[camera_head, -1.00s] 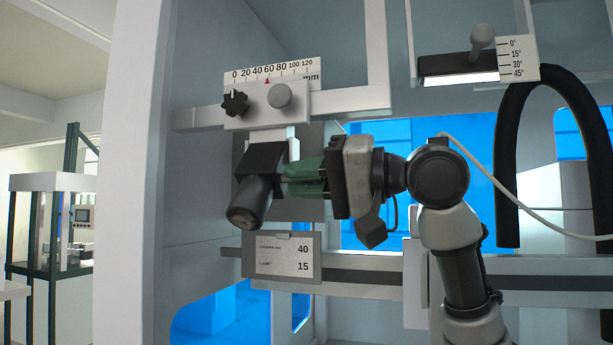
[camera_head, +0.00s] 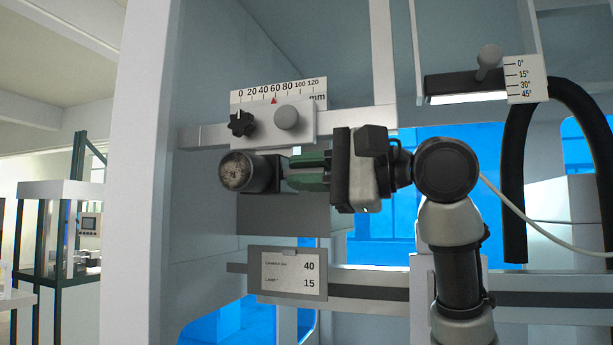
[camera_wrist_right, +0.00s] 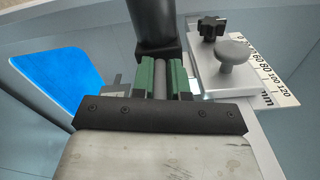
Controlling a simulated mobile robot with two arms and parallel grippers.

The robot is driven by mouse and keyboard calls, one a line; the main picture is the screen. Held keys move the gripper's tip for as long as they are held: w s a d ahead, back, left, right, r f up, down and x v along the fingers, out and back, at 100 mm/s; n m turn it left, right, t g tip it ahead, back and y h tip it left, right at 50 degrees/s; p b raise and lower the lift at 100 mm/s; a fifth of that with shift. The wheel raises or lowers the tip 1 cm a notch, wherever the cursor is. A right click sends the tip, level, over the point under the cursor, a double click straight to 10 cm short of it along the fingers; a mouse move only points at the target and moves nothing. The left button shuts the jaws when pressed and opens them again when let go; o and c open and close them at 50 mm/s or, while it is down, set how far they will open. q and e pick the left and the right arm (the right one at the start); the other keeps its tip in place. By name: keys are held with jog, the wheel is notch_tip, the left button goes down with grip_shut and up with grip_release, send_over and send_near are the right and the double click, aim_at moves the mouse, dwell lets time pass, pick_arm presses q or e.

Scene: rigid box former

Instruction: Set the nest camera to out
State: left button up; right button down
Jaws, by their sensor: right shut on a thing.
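The nest camera (camera_head: 240,172) is a dark cylinder with a worn round end, hanging below a slide block (camera_head: 262,126). Its round end faces out toward my head camera. My right gripper (camera_head: 308,170) has green fingers shut on the camera's side. In the right wrist view the green fingers (camera_wrist_right: 161,78) flank a grey rod below the dark camera body (camera_wrist_right: 153,25). The block carries a black star knob (camera_head: 240,123) and a grey round knob (camera_head: 286,117). A red pointer on the mm scale (camera_head: 305,85) stands near 60. My left gripper is out of view.
A card (camera_head: 288,274) reads 40 for the camera and 15 for the lamp. A lamp bar (camera_head: 466,86) with an angle scale (camera_head: 525,79) is at upper right. A black hose (camera_head: 515,180) hangs at right. A rail (camera_head: 540,284) runs below.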

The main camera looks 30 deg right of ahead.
jog(key=shift+d+r+m, duration=0.1)
jog(key=shift+r+m, duration=0.1)
jog(key=shift+m, duration=0.2)
jog(key=c, duration=1.1)
grip_release()
jog(key=shift+f, duration=0.1)
jog(key=b+v, duration=0.3)
jog(key=v, duration=0.7)
jog(key=shift+s+d+b, duration=0.2)
jog(key=shift+d+b, duration=0.1)
jog(key=shift+f, duration=0.1)
